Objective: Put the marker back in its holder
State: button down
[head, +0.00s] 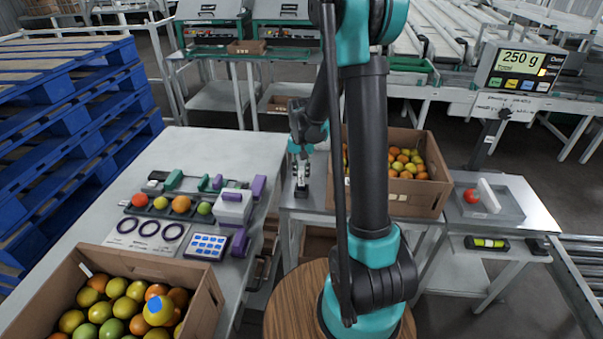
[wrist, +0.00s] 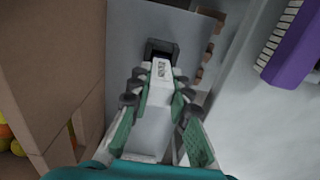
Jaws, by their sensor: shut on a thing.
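My gripper (wrist: 160,92) is shut on a white thing with a small printed label, which I take to be the marker (wrist: 162,70). In the wrist view, a dark square piece (wrist: 161,48) shows just beyond the fingertips. I cannot tell whether it is the holder or part of the marker, or whether the two touch. In the head view my gripper (head: 301,172) points down over the narrow grey table, left of the cardboard box. The held marker is too small there to make out clearly.
A cardboard box of fruit (head: 408,200) stands close to the right of my gripper. The left table (head: 165,260) holds a purple-and-white device (head: 234,207), several fruits and rings. A scale tray (head: 510,208) with a tomato is at the right. Blue pallets (head: 70,120) are stacked far left.

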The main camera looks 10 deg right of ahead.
jog(key=shift+f, duration=1.05)
jog(key=c, duration=1.3)
grip_release()
jog(key=shift+c, duration=0.2)
jog(key=c, duration=0.3)
jog(key=shift+c, duration=0.2)
jog(key=shift+r, duration=3.45)
jog(key=shift+s, duration=0.1)
